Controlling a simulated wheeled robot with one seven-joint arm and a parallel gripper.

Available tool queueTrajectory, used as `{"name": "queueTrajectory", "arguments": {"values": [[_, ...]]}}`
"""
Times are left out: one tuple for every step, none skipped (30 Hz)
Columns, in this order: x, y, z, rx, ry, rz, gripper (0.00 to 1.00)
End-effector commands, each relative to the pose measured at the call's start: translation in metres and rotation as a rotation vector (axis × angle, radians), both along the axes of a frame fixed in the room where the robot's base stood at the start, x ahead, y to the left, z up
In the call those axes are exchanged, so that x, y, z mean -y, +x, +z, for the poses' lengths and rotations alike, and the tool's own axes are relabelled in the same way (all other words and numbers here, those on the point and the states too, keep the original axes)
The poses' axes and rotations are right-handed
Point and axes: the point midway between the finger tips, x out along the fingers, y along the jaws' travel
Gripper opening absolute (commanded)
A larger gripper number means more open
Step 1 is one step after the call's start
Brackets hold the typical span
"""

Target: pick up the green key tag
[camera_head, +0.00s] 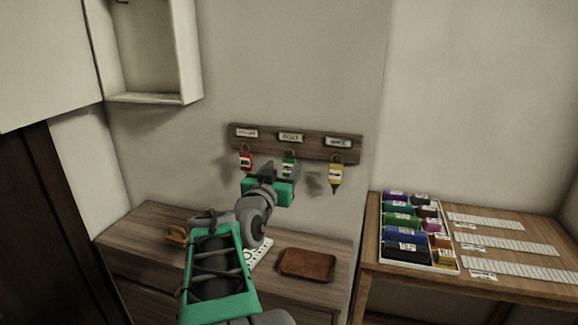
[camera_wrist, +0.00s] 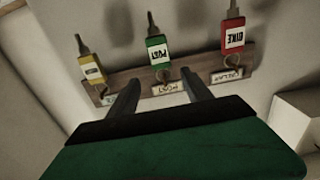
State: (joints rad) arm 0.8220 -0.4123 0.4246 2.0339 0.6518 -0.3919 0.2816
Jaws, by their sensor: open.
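The green key tag (camera_head: 288,167) hangs from the middle hook of a wooden key rack (camera_head: 315,153) on the wall. In the wrist view the green tag (camera_wrist: 157,50) shows a white label and a key, upside down. A red key tag (camera_head: 246,162) hangs to its left and a yellow key tag (camera_head: 336,175) to its right in the head view. My gripper (camera_head: 275,172) is in front of the rack, close to the green tag and partly covering it. In the wrist view my gripper (camera_wrist: 163,88) is open, its fingers apart and empty, with the green tag beyond them.
A wooden cabinet (camera_head: 150,222) below holds a brown tray (camera_head: 307,265) and a white sheet or board partly behind my arm. A side table (camera_head: 520,283) at right holds a box of coloured items. An open wall cabinet (camera_head: 189,60) hangs at upper left.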

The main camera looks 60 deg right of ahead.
Motion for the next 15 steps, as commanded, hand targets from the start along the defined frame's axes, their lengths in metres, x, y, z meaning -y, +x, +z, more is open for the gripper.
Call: {"name": "queueTrajectory", "arguments": {"values": [[0.007,0.001,0.002,-0.003,0.004,-0.003,0.58],[0.012,0.003,0.002,-0.003,0.004,-0.002,0.58],[0.019,0.005,0.002,-0.003,0.005,-0.002,0.58],[0.024,0.006,0.002,-0.003,0.006,-0.002,0.58],[0.030,0.008,0.001,-0.004,0.005,-0.001,0.58],[0.037,0.009,0.001,-0.003,0.004,-0.001,0.58],[0.041,0.009,0.001,-0.002,0.005,-0.001,0.58],[0.044,0.010,0.000,-0.002,0.005,0.000,0.58],[0.047,0.011,-0.001,-0.002,0.004,0.001,0.58],[0.048,0.011,-0.001,-0.001,0.003,0.002,0.58],[0.049,0.012,-0.001,-0.001,0.003,0.002,0.58],[0.049,0.012,-0.002,0.000,0.002,0.003,0.58],[0.049,0.012,-0.002,0.000,0.002,0.003,0.58],[0.048,0.012,-0.002,0.000,0.002,0.003,0.58],[0.048,0.012,-0.002,0.000,0.002,0.004,0.58]]}}
